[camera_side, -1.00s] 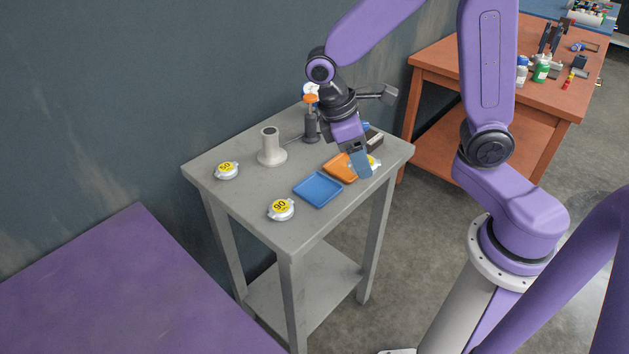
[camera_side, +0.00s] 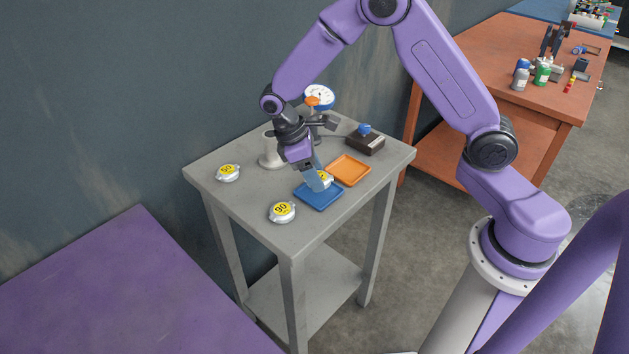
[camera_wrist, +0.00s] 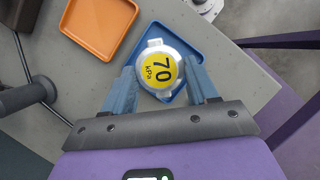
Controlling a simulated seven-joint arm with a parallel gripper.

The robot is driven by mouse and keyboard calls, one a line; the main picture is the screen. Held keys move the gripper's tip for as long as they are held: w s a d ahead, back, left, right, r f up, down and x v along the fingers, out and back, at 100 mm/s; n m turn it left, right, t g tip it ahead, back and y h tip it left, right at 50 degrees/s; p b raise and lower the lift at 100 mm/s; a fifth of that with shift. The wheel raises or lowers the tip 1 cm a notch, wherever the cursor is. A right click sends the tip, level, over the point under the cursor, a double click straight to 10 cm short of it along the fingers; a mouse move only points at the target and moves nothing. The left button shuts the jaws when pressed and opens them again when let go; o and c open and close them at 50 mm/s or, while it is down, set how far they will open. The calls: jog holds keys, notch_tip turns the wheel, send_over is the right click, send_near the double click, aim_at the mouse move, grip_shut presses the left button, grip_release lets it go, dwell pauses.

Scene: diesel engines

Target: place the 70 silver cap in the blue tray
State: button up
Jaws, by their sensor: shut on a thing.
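The silver cap marked 70 with a yellow top (camera_wrist: 160,71) is between the two blue-grey fingers of my gripper (camera_wrist: 162,88) in the wrist view. My gripper is shut on it. The cap sits over the blue tray (camera_wrist: 206,42), whose edges show around it. In the side view my gripper (camera_side: 319,184) points down at the blue tray (camera_side: 318,199), and the cap (camera_side: 327,180) is partly hidden by a finger. I cannot tell whether the cap touches the tray floor.
The empty orange tray (camera_side: 348,170) lies beside the blue one. Caps marked 50 (camera_side: 228,173) and 90 (camera_side: 282,212) lie on the grey table (camera_side: 245,203). A pale post (camera_side: 270,152), a gauge (camera_side: 319,96) and a dark box (camera_side: 366,143) stand behind.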

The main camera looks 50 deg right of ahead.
jog(key=shift+f, duration=1.45)
jog(key=o, duration=0.9)
jog(key=shift+f, duration=0.1)
jog(key=v, duration=1.1)
jog(key=s+a+r+n+t+y, duration=0.1)
jog(key=s+r, duration=0.2)
jog(key=s, duration=0.4)
jog(key=s+a+r+n+t, duration=0.1)
jog(key=s+r, duration=0.2)
jog(key=s, duration=0.4)
jog(key=s+d+y, duration=0.1)
jog(key=s, duration=0.4)
jog(key=s+d+n+t, duration=0.1)
jog(key=s+d, duration=0.1)
jog(key=s, duration=0.3)
jog(key=s+d+f+y, duration=0.1)
jog(key=s+d, duration=0.1)
jog(key=s, duration=0.3)
jog(key=shift+n+y, duration=0.3)
